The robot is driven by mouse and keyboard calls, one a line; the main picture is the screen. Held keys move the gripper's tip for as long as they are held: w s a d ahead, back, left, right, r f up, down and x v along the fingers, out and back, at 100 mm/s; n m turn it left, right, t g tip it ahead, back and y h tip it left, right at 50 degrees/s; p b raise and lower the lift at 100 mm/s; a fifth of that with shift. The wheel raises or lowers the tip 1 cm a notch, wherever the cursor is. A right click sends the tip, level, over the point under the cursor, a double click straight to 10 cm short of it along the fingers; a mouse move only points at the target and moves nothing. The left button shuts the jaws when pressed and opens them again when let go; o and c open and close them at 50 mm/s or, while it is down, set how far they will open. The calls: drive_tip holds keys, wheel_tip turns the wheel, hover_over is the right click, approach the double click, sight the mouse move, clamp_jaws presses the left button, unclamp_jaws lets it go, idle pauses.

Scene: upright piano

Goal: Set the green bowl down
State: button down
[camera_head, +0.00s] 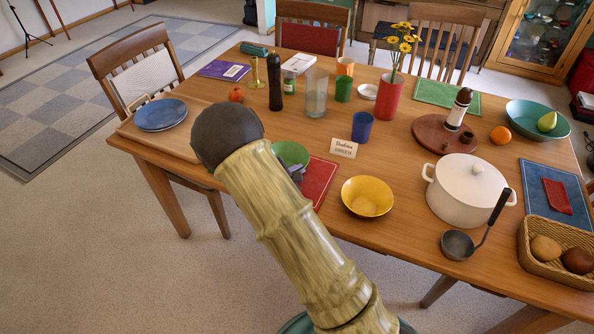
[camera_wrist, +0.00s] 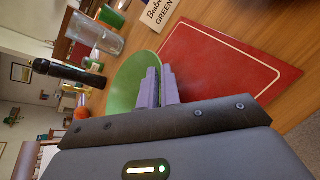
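The green bowl (camera_head: 292,152) shows partly behind my arm in the head view, at the left edge of the red placemat (camera_head: 319,178). In the wrist view the green bowl (camera_wrist: 130,80) is tilted in the picture, beside the red placemat (camera_wrist: 225,65). My gripper (camera_wrist: 160,84) has its two purple fingers close together at the bowl's near rim, with the wall pinched between them. In the head view my gripper (camera_head: 294,173) is mostly hidden by my arm. I cannot tell whether the bowl's base touches the table.
A white name card (camera_head: 343,148) stands behind the placemat, with a blue cup (camera_head: 362,127) beyond it. A yellow bowl (camera_head: 367,197) is to the right. Blue plates (camera_head: 160,114) lie at left.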

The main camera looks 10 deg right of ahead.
drive_tip(key=shift+f, duration=0.15)
drive_tip(key=c, duration=1.6)
unclamp_jaws()
drive_tip(key=shift+r, duration=0.2)
drive_tip(key=v, duration=1.2)
drive_tip(key=shift+s+d, duration=0.1)
